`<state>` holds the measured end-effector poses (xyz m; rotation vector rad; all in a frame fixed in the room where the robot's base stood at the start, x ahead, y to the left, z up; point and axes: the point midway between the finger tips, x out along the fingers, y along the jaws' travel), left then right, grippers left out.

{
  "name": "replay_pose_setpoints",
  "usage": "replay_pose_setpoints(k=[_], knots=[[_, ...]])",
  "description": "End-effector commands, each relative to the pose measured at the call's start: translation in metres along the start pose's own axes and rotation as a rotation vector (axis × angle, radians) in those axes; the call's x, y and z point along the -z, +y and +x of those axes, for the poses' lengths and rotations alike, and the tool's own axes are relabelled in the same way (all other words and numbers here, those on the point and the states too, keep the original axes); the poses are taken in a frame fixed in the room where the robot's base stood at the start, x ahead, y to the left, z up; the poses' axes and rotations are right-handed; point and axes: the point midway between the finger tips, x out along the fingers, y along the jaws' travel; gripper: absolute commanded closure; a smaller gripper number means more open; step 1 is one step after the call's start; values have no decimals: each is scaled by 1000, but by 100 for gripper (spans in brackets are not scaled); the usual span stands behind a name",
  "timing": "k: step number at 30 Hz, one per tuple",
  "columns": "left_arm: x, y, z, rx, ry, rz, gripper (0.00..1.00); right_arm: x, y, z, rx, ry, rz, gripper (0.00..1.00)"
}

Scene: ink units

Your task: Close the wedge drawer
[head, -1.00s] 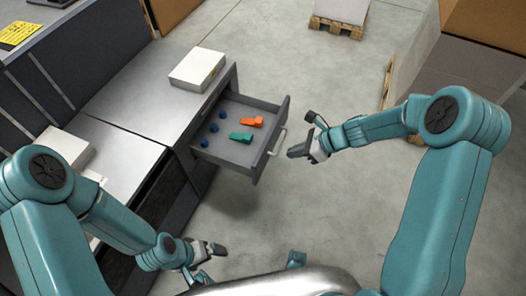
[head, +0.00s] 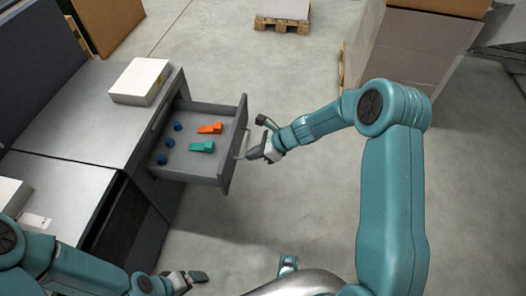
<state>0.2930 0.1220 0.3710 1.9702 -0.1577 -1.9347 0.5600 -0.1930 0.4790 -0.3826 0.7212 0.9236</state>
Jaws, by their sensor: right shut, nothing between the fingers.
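The wedge drawer (head: 238,143) stands open, pulled out to the right from the grey cabinet. Inside lie an orange wedge (head: 209,128), a green wedge (head: 202,146) and several dark blue round pieces (head: 168,143). The drawer has a pale bar handle (head: 242,145) on its front. My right gripper (head: 256,155) is shut and empty, just outside the drawer front beside the handle. I cannot tell whether it touches the handle. My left gripper (head: 193,277) is low at the bottom edge, away from the drawer; its jaw opening is unclear.
The grey cabinet top (head: 75,130) carries a white box (head: 140,80) at the back. Another white box (head: 12,194) lies at the left edge. Pallets with boxes (head: 282,22) stand at the back. The concrete floor right of the drawer is clear.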

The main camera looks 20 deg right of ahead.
Motion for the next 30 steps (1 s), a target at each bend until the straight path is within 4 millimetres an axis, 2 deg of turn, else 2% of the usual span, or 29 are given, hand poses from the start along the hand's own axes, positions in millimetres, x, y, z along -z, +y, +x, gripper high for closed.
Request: replay_pose_setpoints(k=[1,3,9,15,30], knots=[[1,-4,8,0,3,-3,0,2,0,16,-2,-1,-2,100],[3,-6,11,1,6,-7,0,2,0,29,-3,0,-2,100],[4,-7,13,1,11,-11,0,-22,-1,47,-1,0,-3,100],[5,-8,13,1,12,-12,0,-30,-1,52,0,0,-1,100],[4,-7,13,1,11,-11,0,-31,-1,53,0,0,0,100]])
